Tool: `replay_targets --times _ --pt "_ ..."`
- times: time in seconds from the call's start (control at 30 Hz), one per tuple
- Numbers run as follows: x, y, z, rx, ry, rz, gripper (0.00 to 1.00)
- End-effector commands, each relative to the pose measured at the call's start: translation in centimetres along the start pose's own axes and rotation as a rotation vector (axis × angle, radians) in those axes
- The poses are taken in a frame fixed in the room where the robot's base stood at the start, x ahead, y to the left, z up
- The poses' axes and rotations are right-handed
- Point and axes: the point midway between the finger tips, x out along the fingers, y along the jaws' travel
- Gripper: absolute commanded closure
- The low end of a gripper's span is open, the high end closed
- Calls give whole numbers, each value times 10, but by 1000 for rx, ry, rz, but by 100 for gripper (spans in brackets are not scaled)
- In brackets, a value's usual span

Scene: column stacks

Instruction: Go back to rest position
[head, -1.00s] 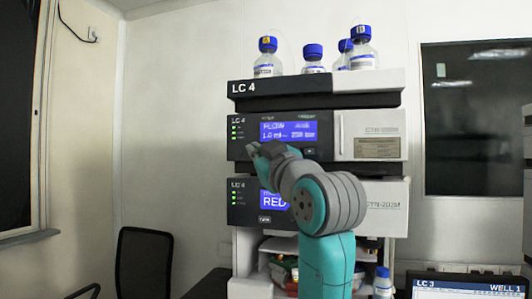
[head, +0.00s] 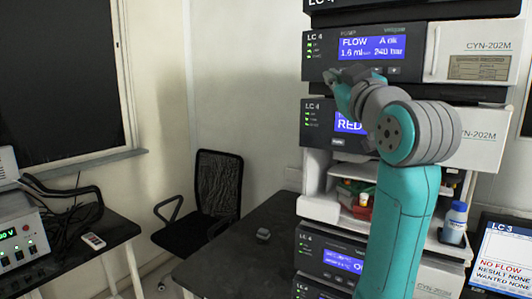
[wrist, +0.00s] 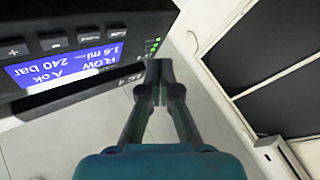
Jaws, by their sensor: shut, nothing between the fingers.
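My gripper (head: 340,80) is at the left part of the LC 4 pump module (head: 410,55) in the head view, in front of its panel. In the wrist view my gripper (wrist: 165,80) is shut and empty, with its fingertips close to the edge of the pump panel (wrist: 60,50). The pump's blue screen reads FLOW 1.6 ml, A ok, 240 bar. I cannot tell whether the fingertips touch the panel. My arm covers part of the lower module (head: 320,125), whose screen shows RED.
A black table (head: 250,235) with a small dark object stands left of the stack. A chair (head: 215,190) is behind it. A bench with a power supply (head: 18,235) is at far left. A small bottle (head: 455,222) and an LC 3 monitor (head: 503,255) are at right.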

Motion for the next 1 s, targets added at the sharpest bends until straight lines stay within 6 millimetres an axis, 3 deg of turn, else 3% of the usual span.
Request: replay_targets --times 0.27,0.47,0.77,1.0 --pt "-12 -49 109 68 -64 -8 100" --pt "-36 -85 185 117 -108 -7 100" --pt "-96 -136 285 183 -175 -4 100" --pt "-159 -174 351 229 -229 -1 100"
